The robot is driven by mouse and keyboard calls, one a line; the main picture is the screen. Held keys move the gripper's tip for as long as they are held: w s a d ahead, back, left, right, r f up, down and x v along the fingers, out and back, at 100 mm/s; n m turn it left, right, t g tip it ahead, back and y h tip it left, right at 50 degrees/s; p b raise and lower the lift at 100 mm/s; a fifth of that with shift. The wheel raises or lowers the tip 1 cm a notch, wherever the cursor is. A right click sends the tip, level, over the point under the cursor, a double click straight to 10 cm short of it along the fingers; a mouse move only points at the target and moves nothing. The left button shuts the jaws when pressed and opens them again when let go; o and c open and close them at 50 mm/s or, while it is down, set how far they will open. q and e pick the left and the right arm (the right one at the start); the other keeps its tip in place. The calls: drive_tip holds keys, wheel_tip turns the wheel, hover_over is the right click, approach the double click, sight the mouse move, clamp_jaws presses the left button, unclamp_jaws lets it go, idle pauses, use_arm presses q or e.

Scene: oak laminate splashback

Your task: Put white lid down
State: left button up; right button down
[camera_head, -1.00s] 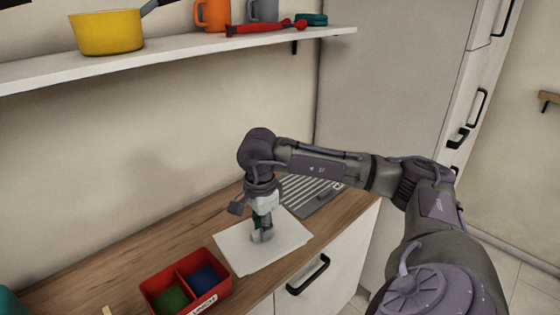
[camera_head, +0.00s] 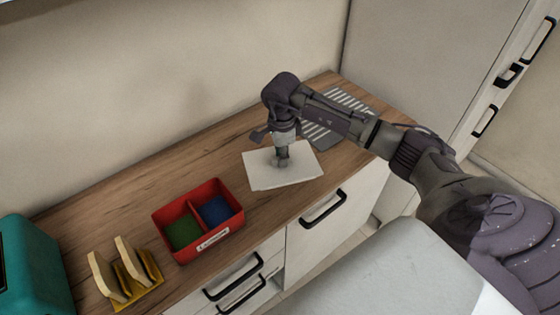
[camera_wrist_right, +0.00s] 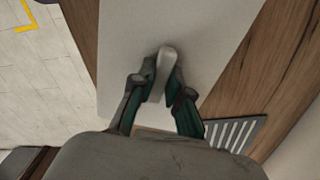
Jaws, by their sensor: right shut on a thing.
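The white lid (camera_head: 300,171) is a flat, pale, square panel over the wooden counter, to the right of the red box. My right gripper (camera_head: 281,163) points down at its middle. In the right wrist view the gripper (camera_wrist_right: 160,88) is shut on a grey upright handle (camera_wrist_right: 166,60) on the lid (camera_wrist_right: 205,35). The lid looks about level. I cannot tell whether its underside touches the counter. My left gripper is not in view.
A red two-part box (camera_head: 187,213) with green and blue inside stands left of the lid. Further left are a yellow rack (camera_head: 146,268) with bread-like slices and a teal appliance (camera_head: 30,270). A grey striped mat (camera_head: 322,132) lies behind. Bare counter (camera_head: 150,180) runs along the wall.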

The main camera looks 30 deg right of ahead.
drive_tip(key=shift+w+a+f, duration=0.15)
drive_tip(key=shift+w+f, duration=0.1)
drive_tip(key=shift+f, duration=0.1)
wheel_tip(320, 180, down, 3)
drive_tip(key=shift+f+p, duration=0.1)
drive_tip(key=shift+p, duration=0.7)
drive_tip(key=shift+f, duration=0.35)
drive_tip(key=c, duration=1.1)
unclamp_jaws()
drive_tip(key=shift+c, duration=0.2)
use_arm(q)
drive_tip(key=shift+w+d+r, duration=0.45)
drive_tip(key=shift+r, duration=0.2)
